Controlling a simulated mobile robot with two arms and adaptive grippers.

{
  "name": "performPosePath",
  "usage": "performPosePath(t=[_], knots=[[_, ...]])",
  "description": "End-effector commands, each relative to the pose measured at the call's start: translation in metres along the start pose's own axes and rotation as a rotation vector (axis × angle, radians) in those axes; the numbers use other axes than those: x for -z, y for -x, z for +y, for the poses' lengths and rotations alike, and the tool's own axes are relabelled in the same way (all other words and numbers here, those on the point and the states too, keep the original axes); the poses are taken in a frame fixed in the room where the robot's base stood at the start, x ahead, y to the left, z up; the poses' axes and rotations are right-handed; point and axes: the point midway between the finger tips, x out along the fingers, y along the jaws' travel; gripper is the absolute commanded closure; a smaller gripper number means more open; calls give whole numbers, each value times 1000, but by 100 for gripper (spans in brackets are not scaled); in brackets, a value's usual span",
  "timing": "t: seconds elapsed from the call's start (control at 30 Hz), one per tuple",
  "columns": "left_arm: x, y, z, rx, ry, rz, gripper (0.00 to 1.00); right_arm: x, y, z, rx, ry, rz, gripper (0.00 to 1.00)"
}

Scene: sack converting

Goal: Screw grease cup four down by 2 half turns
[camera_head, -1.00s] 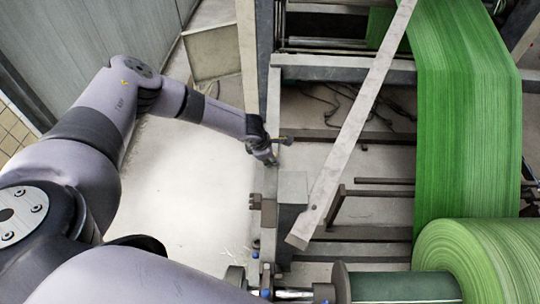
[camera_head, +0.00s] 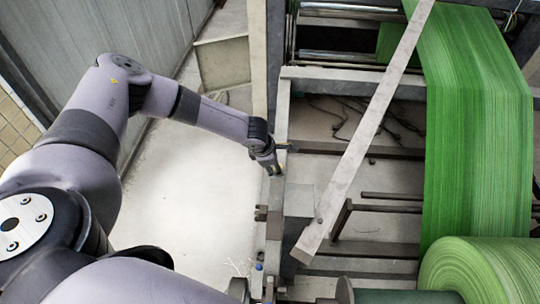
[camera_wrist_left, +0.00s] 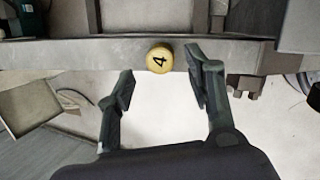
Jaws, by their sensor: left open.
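Grease cup four (camera_wrist_left: 159,60) is a round yellow cap marked with a black 4, on the side of the grey frame rail (camera_wrist_left: 95,53) in the left wrist view. My left gripper (camera_wrist_left: 160,80) is open, its two fingers spread to either side below the cup. The right finger is close beside the cup; the left finger is farther off. Nothing is between the fingers. In the head view my left gripper (camera_head: 274,170) is at the rail's edge, and the cup is hidden or too small to tell there. My right gripper is not in view.
A wide green woven web (camera_head: 475,120) runs down to a green roll (camera_head: 482,268) at the right. A slanted grey bar (camera_head: 370,125) crosses the machine frame. Pale floor (camera_head: 185,200) left of the rail is clear.

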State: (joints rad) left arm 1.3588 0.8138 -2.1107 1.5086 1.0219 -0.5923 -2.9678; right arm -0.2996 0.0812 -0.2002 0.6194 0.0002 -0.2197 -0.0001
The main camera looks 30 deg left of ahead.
Motion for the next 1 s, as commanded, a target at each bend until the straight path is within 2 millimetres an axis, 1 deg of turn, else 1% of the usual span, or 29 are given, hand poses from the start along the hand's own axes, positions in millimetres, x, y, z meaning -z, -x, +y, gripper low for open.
performPosePath(t=[0.03,0.2,0.3,0.4,0.5,0.63,0.87,1.0], knots=[[0,12,1,-1,1,-3,52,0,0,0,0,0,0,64],[0,46,1,-2,0,-3,52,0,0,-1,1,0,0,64],[0,60,1,-2,1,-2,52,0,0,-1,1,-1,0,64],[0,69,0,-1,0,-1,52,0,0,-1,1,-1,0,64],[0,74,0,-2,1,-1,52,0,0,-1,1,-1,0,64],[0,75,0,-1,0,0,52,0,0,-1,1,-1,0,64],[0,74,0,-2,5,-1,52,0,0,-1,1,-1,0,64],[-2,69,4,-11,58,-14,52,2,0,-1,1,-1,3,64]])
